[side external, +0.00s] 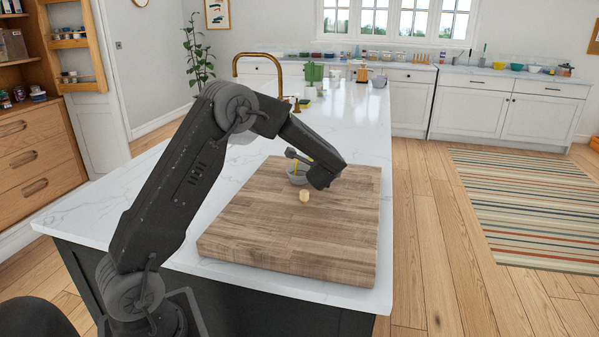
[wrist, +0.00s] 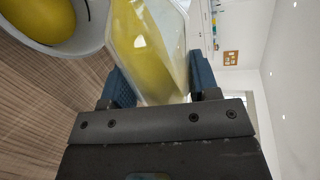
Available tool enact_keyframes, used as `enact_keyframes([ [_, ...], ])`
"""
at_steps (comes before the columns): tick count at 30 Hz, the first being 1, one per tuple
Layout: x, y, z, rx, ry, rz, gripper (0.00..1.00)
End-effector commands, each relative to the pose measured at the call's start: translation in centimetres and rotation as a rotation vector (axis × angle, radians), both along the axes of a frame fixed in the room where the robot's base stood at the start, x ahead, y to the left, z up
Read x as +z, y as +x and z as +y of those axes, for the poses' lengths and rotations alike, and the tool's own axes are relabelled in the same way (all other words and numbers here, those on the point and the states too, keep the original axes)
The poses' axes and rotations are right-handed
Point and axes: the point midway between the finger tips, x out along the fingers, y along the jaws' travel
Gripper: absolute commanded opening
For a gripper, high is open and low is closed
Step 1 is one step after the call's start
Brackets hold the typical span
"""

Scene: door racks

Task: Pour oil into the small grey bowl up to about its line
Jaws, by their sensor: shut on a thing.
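My gripper (side external: 303,160) is shut on a clear glass bottle of yellow oil, which shows between the blue finger pads (wrist: 160,82) in the wrist view. The bottle (wrist: 148,42) is tilted, with its mouth out of frame. The small grey bowl (side external: 298,178) stands on the wooden board, just below and beside my gripper. In the wrist view the bowl (wrist: 88,47) is at upper left, with a pool of yellow oil (wrist: 35,20) inside. A dark line marks its inner wall, above the visible oil edge. A thin yellow streak shows over the bowl in the side view.
A small cork-like piece (side external: 304,196) stands on the wooden board (side external: 290,235) in front of the bowl. The rest of the board is clear. A brass faucet (side external: 256,62) and several small items stand farther back on the white counter.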

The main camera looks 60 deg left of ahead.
Motion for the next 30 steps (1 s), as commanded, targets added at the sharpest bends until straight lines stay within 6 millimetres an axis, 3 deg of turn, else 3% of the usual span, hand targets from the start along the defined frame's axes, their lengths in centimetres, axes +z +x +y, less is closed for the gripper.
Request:
enact_keyframes([
  [30, 0.49, 0.07, 0.03, 0.001, -0.031, -0.036, 0.22],
])
